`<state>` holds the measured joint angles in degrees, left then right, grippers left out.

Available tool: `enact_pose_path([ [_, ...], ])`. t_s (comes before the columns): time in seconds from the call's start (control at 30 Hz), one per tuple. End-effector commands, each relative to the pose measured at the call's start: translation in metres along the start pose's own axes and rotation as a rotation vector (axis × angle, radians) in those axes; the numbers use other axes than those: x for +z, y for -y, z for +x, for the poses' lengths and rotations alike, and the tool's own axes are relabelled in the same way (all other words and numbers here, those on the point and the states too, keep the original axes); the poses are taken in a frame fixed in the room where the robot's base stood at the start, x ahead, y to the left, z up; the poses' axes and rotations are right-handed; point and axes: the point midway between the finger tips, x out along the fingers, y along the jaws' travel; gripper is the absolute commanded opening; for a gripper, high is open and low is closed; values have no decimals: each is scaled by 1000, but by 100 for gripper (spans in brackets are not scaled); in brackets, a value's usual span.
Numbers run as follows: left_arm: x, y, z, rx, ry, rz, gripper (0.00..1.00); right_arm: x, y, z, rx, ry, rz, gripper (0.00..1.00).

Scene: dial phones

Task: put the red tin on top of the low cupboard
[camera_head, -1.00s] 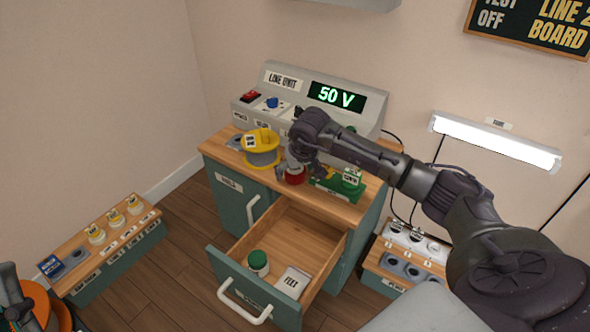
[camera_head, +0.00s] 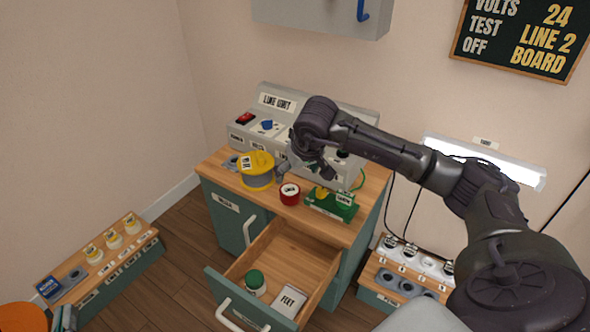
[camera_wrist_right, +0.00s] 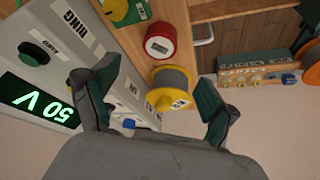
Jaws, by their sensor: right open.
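The red tin (camera_head: 289,194) stands upright on the wooden top of the low cupboard (camera_head: 345,232), between the yellow spool (camera_head: 257,170) and a green device (camera_head: 331,203). In the right wrist view the red tin (camera_wrist_right: 161,41) lies beyond the open fingers, next to the yellow spool (camera_wrist_right: 169,89). My right gripper (camera_head: 305,170) is above and behind the tin, near the line unit. The wrist view shows it open and empty, its fingers (camera_wrist_right: 158,112) spread apart and clear of the tin.
The cupboard's drawer (camera_head: 275,262) is pulled out, holding a green-lidded jar (camera_head: 255,282) and a felt packet (camera_head: 289,300). The line unit (camera_head: 270,118) stands at the back of the top. Low racks stand left (camera_head: 108,258) and right (camera_head: 402,275).

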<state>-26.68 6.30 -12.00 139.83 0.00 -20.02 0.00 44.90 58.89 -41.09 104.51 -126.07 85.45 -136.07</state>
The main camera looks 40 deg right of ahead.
Motion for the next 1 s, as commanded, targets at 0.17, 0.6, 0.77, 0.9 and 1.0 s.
enact_pose_path([
  [0.17,4,1,-1,-1,24,1,0,24,49,6,-161,52,76,86],
  [0.6,4,0,0,-1,21,1,0,137,312,-190,-1230,1702,1566,86],
  [0.77,3,0,0,-1,20,0,0,95,256,-205,572,-1968,-1398,86],
  [0.9,3,0,0,-1,19,0,0,100,212,-157,-19,-1543,-763,86],
  [1.0,3,0,0,-1,19,0,0,118,198,-130,-242,-1319,-459,86],
])
